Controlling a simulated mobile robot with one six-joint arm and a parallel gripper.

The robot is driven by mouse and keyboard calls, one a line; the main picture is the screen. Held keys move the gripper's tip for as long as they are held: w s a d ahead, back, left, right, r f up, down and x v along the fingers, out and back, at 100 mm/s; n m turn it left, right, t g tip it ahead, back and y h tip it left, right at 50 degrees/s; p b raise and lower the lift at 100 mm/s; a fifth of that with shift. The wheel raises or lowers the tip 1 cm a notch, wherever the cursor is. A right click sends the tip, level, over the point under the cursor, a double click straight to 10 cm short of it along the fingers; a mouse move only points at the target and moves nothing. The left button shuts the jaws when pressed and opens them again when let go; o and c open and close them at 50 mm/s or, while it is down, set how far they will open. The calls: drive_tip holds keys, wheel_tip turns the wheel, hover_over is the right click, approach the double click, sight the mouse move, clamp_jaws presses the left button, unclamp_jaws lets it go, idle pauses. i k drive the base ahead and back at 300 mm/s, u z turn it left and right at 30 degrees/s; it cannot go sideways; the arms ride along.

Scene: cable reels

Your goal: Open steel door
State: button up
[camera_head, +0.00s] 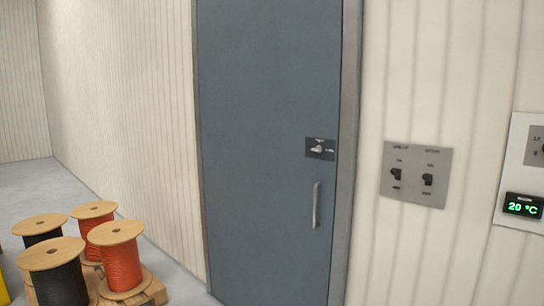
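The steel door (262,150) is blue-grey and stands shut in its grey frame (349,130) in the middle of the head view. A vertical silver handle (316,205) is on its right side. Above the handle is a small dark plate with a silver turn knob (319,149); the lettering on the plate is too small to read. The bottom of the door is partly cut off by the picture's lower edge. My gripper is not in view.
Several cable reels, black (57,276) and orange (120,262), stand on a wooden pallet (150,290) at lower left, near the door's left side. A grey switch panel (416,174) and a 20 °C display (523,206) are on the right wall. Grey floor is free at far left.

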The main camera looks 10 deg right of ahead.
sight(270, 71)
drive_tip(key=u, duration=0.2)
drive_tip(key=i, duration=0.95)
drive_tip(key=z, duration=1.2)
drive_tip(key=k, duration=0.1)
drive_tip(key=u, duration=2.65)
drive_tip(key=k, duration=0.3)
drive_tip(key=u, duration=0.15)
